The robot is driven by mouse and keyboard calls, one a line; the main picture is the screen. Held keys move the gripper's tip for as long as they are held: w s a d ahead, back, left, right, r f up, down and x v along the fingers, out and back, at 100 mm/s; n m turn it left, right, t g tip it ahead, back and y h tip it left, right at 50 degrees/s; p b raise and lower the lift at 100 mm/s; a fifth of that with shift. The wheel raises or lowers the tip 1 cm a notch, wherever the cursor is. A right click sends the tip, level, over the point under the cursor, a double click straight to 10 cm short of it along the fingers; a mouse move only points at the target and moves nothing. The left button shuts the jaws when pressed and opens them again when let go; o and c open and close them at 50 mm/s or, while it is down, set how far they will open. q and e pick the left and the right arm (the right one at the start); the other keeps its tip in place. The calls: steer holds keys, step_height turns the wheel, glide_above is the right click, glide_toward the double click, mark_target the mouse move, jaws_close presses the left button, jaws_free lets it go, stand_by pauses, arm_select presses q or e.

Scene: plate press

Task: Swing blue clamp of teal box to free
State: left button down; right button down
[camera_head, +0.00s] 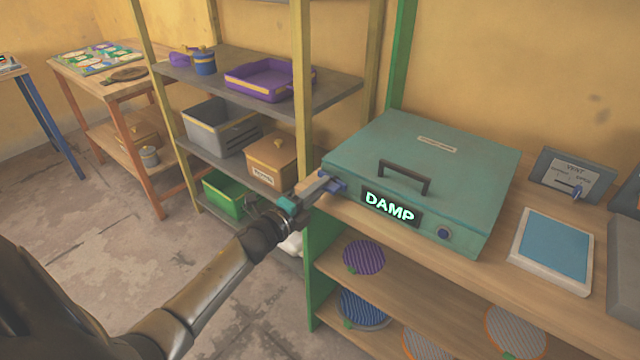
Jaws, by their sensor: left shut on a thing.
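The teal box (455,160) sits on the wooden bench top, with a dark handle (404,174) on its lid and a dark panel reading "DAMP" (390,207) on its front. The blue clamp (332,181) is at the box's front left corner. My left gripper (318,188) reaches in from the left and is shut on the blue clamp. The fingers hide part of the clamp, so I cannot tell its exact angle. A round blue knob (443,233) is on the box's front right. My right gripper is not in view.
A shelf rack (335,88) with a purple tray (268,80) and bins stands behind my left arm. Round striped discs (364,257) are on the shelf below.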

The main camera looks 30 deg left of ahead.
arm_select(q)
steer(key=shift+n, duration=0.6)
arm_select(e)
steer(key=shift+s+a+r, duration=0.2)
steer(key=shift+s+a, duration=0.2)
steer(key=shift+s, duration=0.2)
arm_select(q)
steer(key=c, duration=0.8)
jaws_free()
steer(key=shift+c, duration=0.2)
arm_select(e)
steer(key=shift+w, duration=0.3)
arm_select(q)
steer(key=shift+s+f, duration=0.1)
steer(key=shift+s, duration=0.05)
steer(key=s+a+p, duration=0.1)
steer(key=s+p, duration=0.1)
steer(key=s, duration=1.3)
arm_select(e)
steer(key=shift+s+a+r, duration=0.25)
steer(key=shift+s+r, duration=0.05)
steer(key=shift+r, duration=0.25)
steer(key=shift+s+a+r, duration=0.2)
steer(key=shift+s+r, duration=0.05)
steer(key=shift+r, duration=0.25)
